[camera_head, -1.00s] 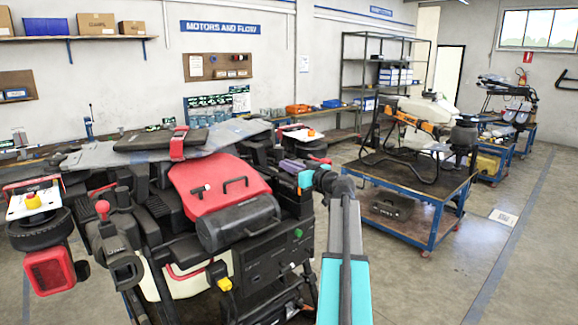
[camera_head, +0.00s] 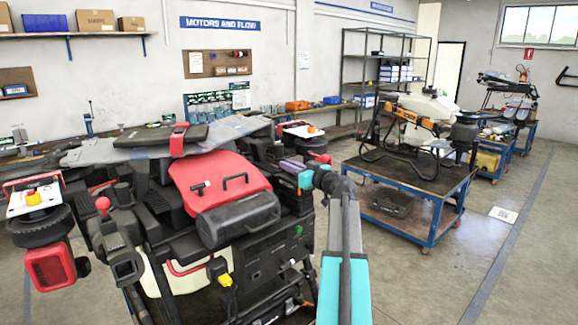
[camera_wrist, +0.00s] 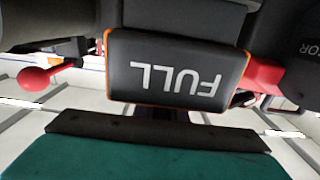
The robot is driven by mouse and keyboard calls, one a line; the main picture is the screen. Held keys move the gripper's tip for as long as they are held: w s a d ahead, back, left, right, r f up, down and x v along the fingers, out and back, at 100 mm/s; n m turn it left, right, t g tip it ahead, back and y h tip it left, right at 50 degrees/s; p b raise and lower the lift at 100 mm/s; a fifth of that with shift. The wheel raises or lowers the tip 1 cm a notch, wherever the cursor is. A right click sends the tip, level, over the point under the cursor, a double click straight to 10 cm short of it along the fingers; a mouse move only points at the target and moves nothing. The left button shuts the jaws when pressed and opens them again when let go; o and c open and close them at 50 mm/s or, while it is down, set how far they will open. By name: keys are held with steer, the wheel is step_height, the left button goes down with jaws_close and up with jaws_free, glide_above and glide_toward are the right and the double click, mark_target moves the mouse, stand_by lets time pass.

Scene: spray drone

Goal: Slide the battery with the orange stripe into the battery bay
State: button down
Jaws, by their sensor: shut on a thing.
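A dark battery (camera_wrist: 175,72) with orange edging and the white word FULL, upside down in the picture, fills the middle of the wrist view. My gripper (camera_wrist: 158,128) shows there as a dark edge and teal body below the battery, and it is shut on it. In the head view, my turquoise and grey arm reaches up to my gripper (camera_head: 297,172) at the right side of a crowded black and red machine. The battery is not clear in that view. Dark parts sit close above the battery in the wrist view. I cannot make out the bay opening or how deep the battery sits.
The black and red machine (camera_head: 245,215) crowds the left and middle. A blue cart (camera_head: 440,215) carrying a spray drone (camera_head: 425,110) stands to the right. A red ball knob (camera_wrist: 35,78) is left of the battery. The floor at far right is clear.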

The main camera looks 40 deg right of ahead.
steer(key=shift+f, duration=0.85)
stand_by(0.7)
steer(key=c, duration=1.7)
jaws_free()
steer(key=shift+f, duration=0.2)
steer(key=s+b, duration=0.1)
steer(key=s, duration=0.3)
steer(key=s+b, duration=0.2)
steer(key=s, duration=0.3)
steer(key=s+a+b, duration=0.1)
steer(key=s, duration=0.4)
steer(key=shift+r, duration=0.15)
steer(key=shift+d, duration=0.1)
